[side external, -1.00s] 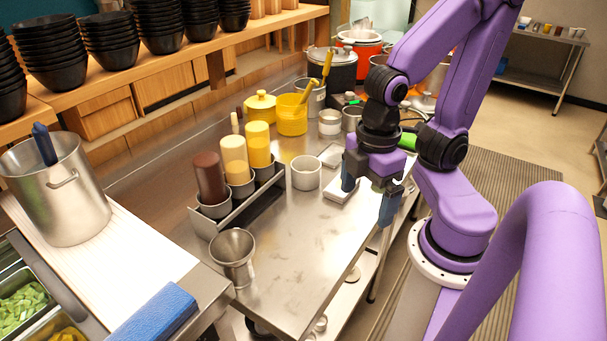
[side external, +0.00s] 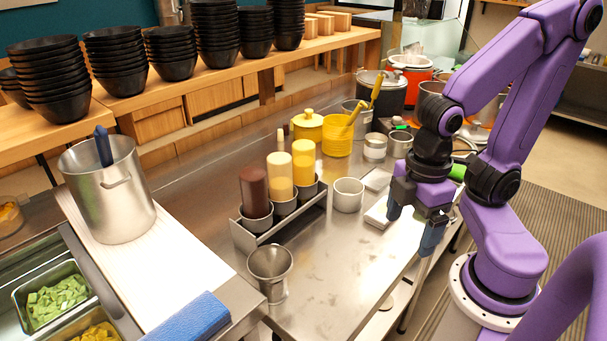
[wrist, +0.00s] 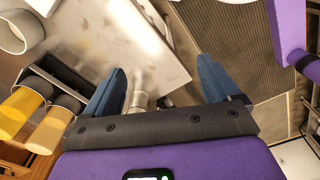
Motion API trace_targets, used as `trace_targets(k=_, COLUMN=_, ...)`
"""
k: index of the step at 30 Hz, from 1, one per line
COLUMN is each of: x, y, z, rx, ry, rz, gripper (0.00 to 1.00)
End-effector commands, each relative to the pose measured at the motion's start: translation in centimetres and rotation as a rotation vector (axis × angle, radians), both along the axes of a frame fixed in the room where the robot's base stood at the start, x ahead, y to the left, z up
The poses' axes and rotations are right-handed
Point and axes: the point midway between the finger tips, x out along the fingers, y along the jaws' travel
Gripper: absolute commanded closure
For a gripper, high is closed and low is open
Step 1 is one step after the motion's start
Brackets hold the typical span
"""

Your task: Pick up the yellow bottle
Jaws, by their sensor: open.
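The yellow bottle (side external: 303,161) stands upright in the far cup of a metal rack (side external: 285,226), beside a pale yellow bottle (side external: 279,176) and a brown bottle (side external: 253,190). In the wrist view the yellow bottle (wrist: 18,114) is at the left edge, next to the pale one (wrist: 48,132); the brown bottle is not clear there. My gripper (side external: 411,227) is open and empty above the right side of the steel table, apart from the bottles and to their right. In the wrist view my gripper (wrist: 160,72) has its two blue fingers spread, with nothing held.
A white cup (side external: 348,195) stands between the rack and my gripper. A steel funnel-like cup (side external: 270,273) is in front of the rack. A yellow tub (side external: 337,138) and yellow lidded pot (side external: 307,126) stand behind. The table's front middle (side external: 335,265) is clear.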

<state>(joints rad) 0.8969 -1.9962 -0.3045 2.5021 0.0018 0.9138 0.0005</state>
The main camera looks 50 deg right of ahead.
Motion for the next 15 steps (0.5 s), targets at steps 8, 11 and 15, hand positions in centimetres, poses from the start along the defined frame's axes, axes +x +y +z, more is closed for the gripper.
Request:
trace_targets(k=8, x=0.2, y=0.1, z=0.1, rx=0.000, ry=0.000, rz=0.002, gripper=0.10)
trace_targets(k=11, x=1.2, y=0.5, z=0.5, rx=-0.002, ry=-0.001, rz=0.016, gripper=0.10)
trace_targets(k=15, x=4.4, y=1.6, z=2.0, rx=-0.004, ry=-0.004, rz=0.066, gripper=0.10)
